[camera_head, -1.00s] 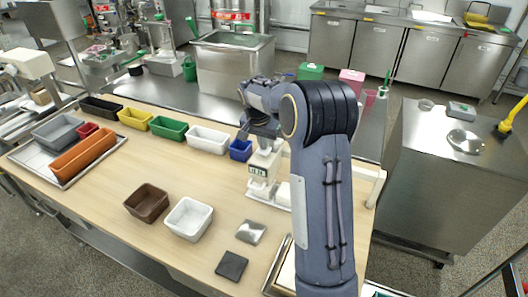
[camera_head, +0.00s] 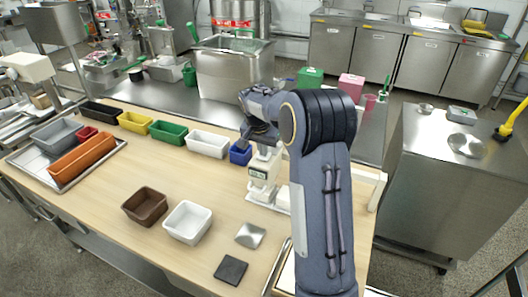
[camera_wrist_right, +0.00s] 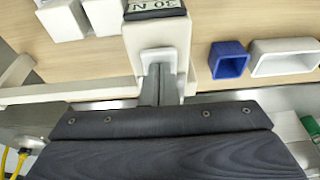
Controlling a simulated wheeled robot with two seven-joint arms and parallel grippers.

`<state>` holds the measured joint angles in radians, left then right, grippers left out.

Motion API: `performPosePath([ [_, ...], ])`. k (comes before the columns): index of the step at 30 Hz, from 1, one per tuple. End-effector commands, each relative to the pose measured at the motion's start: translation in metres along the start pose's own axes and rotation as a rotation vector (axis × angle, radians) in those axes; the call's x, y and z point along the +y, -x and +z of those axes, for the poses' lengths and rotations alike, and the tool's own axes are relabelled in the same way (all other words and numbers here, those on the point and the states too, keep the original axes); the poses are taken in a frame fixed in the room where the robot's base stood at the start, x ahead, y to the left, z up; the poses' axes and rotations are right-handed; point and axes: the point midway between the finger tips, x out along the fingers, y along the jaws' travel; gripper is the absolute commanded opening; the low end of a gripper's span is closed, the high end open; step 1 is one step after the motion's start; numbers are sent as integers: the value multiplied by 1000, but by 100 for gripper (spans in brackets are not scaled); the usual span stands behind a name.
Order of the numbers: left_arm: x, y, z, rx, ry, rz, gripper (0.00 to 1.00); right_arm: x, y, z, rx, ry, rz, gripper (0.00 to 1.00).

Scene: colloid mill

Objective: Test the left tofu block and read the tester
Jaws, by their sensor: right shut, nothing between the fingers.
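The white tester (camera_head: 263,172) stands near the right end of the wooden table, with a small display (camera_head: 257,174) too small to read in the head view. In the right wrist view the tester (camera_wrist_right: 175,35) shows from above. A dark label at its front edge, partly cut off, appears to read "30 N". My right gripper (camera_wrist_right: 158,80) is shut and empty, its fingertips at the tester's top; I cannot tell if they touch. White blocks, likely tofu, sit beside the tester, one on the left (camera_wrist_right: 62,20) and one closer (camera_wrist_right: 104,16). My left gripper is out of view.
A blue bin (camera_head: 240,153) and a white bin (camera_head: 207,144) stand left of the tester. A brown bin (camera_head: 145,206), a white bin (camera_head: 187,222), a metal piece (camera_head: 250,235) and a dark square (camera_head: 231,269) lie nearer. The middle left of the table is clear.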

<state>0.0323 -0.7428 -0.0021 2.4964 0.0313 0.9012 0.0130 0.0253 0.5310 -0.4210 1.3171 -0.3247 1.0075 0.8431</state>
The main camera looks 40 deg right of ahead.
Motion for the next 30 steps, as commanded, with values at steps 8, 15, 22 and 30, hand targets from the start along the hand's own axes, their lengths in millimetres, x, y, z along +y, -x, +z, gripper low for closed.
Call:
performPosePath([
  [8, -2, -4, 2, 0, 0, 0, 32, 2, 2, 32, -29, 6, 20, 0],
  [15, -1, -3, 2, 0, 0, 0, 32, 2, 8, 35, -22, 3, 18, 0],
  [22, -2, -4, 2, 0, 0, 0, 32, 0, 20, 33, -17, 4, 12, 0],
  [30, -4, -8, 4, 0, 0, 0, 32, -1, 66, 34, -19, 5, 14, 0],
])
